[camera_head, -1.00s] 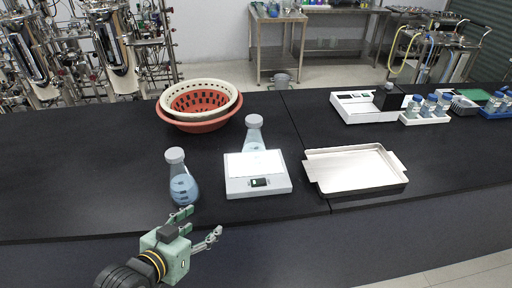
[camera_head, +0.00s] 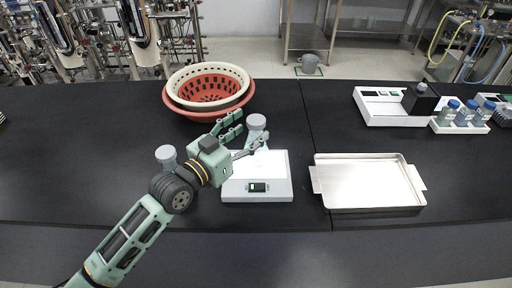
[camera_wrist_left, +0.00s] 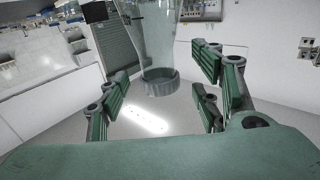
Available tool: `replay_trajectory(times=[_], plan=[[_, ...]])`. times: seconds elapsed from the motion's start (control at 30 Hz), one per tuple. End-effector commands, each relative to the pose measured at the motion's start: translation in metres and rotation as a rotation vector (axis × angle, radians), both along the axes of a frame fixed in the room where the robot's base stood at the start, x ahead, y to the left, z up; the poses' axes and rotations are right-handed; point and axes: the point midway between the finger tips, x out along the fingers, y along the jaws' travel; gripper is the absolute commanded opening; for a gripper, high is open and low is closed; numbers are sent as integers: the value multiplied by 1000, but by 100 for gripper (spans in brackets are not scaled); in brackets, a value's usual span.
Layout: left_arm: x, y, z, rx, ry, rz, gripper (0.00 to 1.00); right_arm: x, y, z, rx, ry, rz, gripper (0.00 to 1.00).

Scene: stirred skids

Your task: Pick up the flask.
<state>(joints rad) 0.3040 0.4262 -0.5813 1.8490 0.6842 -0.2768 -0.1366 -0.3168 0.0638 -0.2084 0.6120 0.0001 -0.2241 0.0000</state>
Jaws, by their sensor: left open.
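A flask with a grey cap (camera_head: 256,122) stands at the back of the white scale. In the left wrist view the clear flask (camera_wrist_left: 158,35) appears cap down, between and beyond the spread green fingers (camera_wrist_left: 160,92); I see no contact. A second capped flask (camera_head: 166,154) stands left of the scale, its body mostly hidden by my left arm. My right gripper is not in view.
The white scale (camera_head: 257,190) is in front of the first flask. Nested baskets (camera_head: 180,112) stand behind it to the left. A metal tray (camera_head: 368,184) lies to the right. A white device (camera_head: 385,112) and blue-capped bottles (camera_head: 465,113) are at the back right.

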Motion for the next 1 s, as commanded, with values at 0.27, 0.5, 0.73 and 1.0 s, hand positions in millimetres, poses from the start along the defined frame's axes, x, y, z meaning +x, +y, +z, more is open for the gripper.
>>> replay_trajectory(times=[0.27,0.5,0.73,1.0], plan=[[21,-18,0,-1,1,0,59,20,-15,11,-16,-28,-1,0],[22,-18,-1,0,0,0,58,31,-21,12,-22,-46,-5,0],[21,-18,-1,1,1,0,38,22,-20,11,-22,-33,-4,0],[21,-18,-1,1,1,1,14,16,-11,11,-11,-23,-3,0]])
